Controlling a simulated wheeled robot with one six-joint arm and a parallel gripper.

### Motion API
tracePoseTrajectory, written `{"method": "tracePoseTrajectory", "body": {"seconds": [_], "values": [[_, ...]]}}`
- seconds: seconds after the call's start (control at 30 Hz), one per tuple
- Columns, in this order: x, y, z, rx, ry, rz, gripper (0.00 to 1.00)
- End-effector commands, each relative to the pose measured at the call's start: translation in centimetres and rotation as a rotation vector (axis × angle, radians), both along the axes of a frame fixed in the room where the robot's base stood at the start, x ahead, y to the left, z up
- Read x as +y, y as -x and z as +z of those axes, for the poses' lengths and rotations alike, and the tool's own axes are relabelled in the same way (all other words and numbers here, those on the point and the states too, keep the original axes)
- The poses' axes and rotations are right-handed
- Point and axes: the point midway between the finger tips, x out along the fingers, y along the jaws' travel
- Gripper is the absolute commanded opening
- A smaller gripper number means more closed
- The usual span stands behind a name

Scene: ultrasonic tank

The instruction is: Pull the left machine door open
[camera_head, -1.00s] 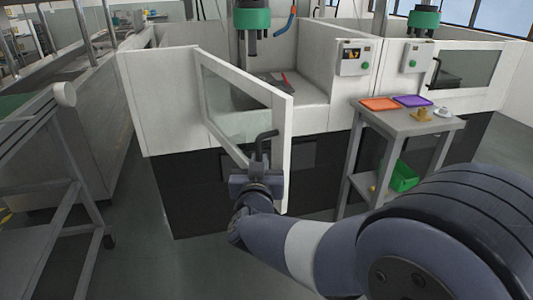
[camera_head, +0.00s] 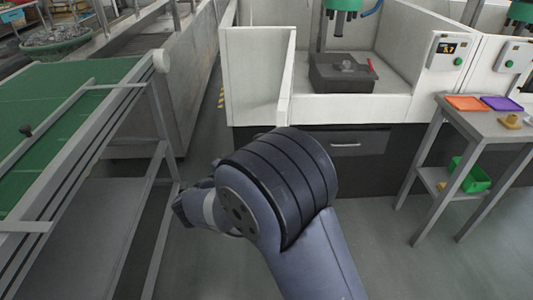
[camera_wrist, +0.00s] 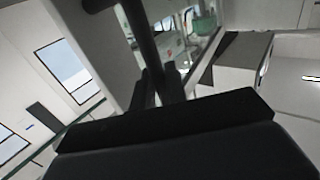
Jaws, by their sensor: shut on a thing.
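The left machine door (camera_head: 288,75) stands swung out from the front of the left machine, seen nearly edge-on as a narrow white strip in the head view. Its lower part is hidden behind my arm. In the wrist view, my gripper (camera_wrist: 163,88) is shut on the dark door handle (camera_wrist: 146,45), in front of the white door panel and its window. In the head view, the handle and the gripper's fingers are hidden by my arm.
The left machine's opening (camera_head: 390,100) shows a dark block (camera_head: 340,83) inside. A small grey table (camera_head: 460,115) with orange and purple trays stands at right. A green conveyor (camera_head: 70,105) is close on the left. Floor is clear between my arm and the table.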

Motion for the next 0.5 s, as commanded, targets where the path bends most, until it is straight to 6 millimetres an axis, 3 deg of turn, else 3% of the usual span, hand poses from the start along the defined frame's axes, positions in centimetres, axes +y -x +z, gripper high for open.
{"method": "tracePoseTrajectory", "body": {"seconds": [0.5], "values": [[0.56,-0.27,0.40,-0.009,0.001,-0.022,0.00]]}}
